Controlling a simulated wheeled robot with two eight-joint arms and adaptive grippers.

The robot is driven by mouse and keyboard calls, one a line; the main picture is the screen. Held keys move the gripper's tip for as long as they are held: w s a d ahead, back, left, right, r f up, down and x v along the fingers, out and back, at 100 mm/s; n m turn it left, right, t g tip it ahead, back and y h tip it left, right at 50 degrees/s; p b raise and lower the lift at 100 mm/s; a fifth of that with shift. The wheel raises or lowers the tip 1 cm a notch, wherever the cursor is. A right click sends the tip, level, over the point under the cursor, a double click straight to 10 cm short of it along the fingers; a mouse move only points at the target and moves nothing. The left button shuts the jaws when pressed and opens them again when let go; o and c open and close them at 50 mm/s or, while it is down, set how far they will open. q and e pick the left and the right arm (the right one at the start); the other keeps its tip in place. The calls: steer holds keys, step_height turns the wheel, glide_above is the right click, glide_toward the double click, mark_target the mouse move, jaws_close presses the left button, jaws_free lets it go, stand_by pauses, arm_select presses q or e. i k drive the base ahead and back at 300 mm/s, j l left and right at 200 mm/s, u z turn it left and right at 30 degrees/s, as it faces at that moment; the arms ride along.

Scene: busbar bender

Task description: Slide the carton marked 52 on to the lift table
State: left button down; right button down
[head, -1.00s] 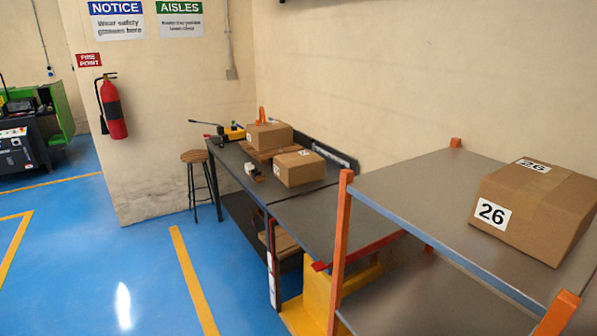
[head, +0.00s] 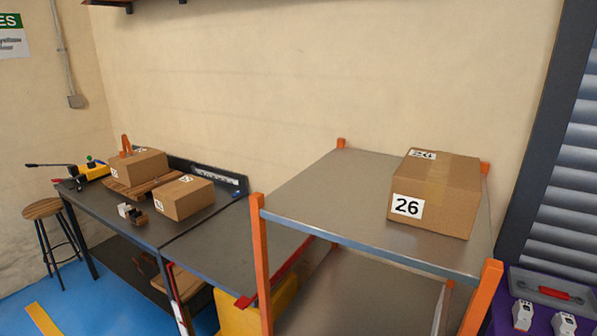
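Two brown cartons stand on the dark workbench (head: 130,232) at the left. The nearer carton (head: 188,202) sits near the bench's right end; its white labels are too small to read. The farther carton (head: 140,166) rests on a wooden pallet, its labels also unreadable. I cannot tell which one is marked 52. What looks like the lift table (head: 235,245) has a flat grey top, a red bar at its right edge and a yellow body below. It adjoins the bench's right end, and its top is empty. Neither of my grippers is in view.
An orange-posted shelf (head: 330,205) stands at the right, with a carton marked 26 (head: 440,200) on its upper deck. A small block-like item (head: 132,213) lies by the nearer carton. A stool (head: 45,212) stands left of the bench. A purple surface (head: 520,285) is at far right.

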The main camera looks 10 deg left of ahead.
mark_target(177, 200)
steer(key=i+j+z, duration=0.1)
steer(key=j+z, duration=0.15)
steer(key=j, duration=0.65)
steer(key=j+z, duration=0.2)
steer(key=j, duration=0.65)
steer(key=j+z, duration=0.25)
steer(key=j, duration=0.7)
steer(key=k+j+z, duration=0.1)
steer(key=j+z, duration=0.15)
steer(key=j, duration=0.6)
